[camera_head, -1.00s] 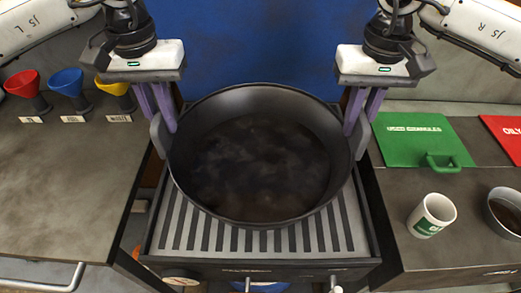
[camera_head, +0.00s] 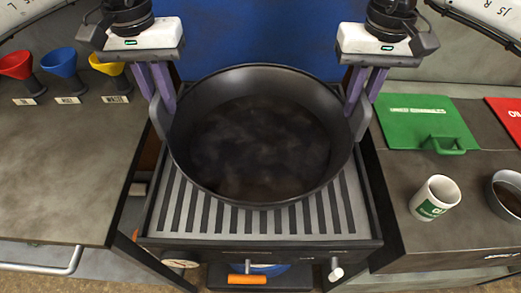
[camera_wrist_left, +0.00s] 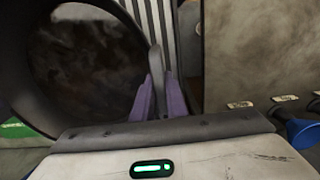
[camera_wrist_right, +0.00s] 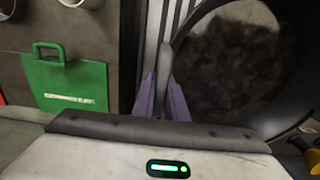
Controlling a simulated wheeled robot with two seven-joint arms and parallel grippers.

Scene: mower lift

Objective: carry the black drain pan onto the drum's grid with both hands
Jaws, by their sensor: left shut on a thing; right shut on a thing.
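The black drain pan (camera_head: 262,190) is round and deep, with dark murky liquid (camera_head: 260,145) inside. It is over the slatted grid (camera_head: 250,218) of the drum in the middle of the head view; I cannot tell whether it touches the slats. My left gripper (camera_head: 166,105) is shut on the pan's left handle (camera_head: 158,117), which also shows between the fingers in the left wrist view (camera_wrist_left: 156,68). My right gripper (camera_head: 355,105) is shut on the right handle (camera_head: 361,118), also seen in the right wrist view (camera_wrist_right: 163,62). The pan looks about level and hides the grid's rear part.
On the left bench (camera_head: 65,160) stand a red (camera_head: 16,66), a blue (camera_head: 62,63) and a yellow funnel (camera_head: 105,66). An orange handle (camera_head: 247,279) shows below the drum.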

